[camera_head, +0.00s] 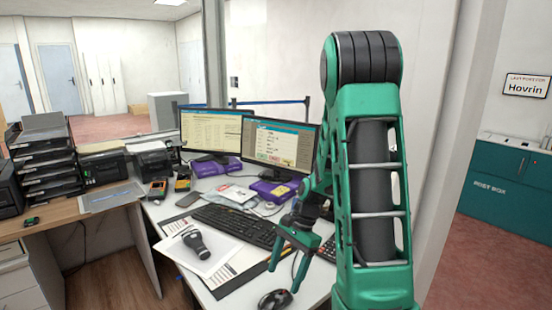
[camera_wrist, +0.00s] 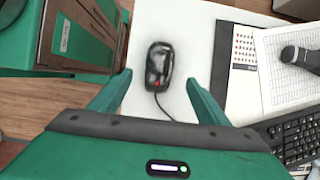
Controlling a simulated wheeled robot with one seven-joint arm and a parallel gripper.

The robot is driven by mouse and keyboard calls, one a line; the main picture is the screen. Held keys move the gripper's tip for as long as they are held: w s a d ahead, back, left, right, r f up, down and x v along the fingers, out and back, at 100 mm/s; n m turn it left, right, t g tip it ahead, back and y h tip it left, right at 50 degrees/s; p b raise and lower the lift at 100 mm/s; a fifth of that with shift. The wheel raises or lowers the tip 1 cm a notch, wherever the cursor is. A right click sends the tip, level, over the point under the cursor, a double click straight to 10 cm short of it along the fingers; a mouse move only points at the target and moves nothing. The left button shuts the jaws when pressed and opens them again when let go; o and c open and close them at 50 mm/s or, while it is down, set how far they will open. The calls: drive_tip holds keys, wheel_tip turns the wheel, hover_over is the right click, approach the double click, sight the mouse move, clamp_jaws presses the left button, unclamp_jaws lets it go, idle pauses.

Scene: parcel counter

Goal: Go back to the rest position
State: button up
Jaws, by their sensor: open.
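My gripper (camera_head: 287,262) is open and hangs over the front edge of the white desk (camera_head: 180,210). Its two green fingers (camera_wrist: 160,92) also show in the wrist view, apart from each other. A black computer mouse (camera_head: 274,299) lies on the desk below the gripper. In the wrist view the mouse (camera_wrist: 159,66) shows beyond and between the fingertips, with nothing held. My green arm fills the right middle of the head view and hides part of the desk.
A keyboard (camera_head: 236,225), a dark handheld scanner (camera_head: 196,243) on papers, and two monitors (camera_head: 280,146) crowd the desk. Stacked trays (camera_head: 45,158) and printers stand at left. A pale post (camera_head: 455,140) rises right of my arm. A green post box (camera_head: 505,190) stands farther right.

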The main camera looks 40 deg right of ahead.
drive_tip(key=v, duration=0.3)
drive_tip(key=shift+d, duration=0.1)
drive_tip(key=shift+r, duration=0.1)
idle(0.3)
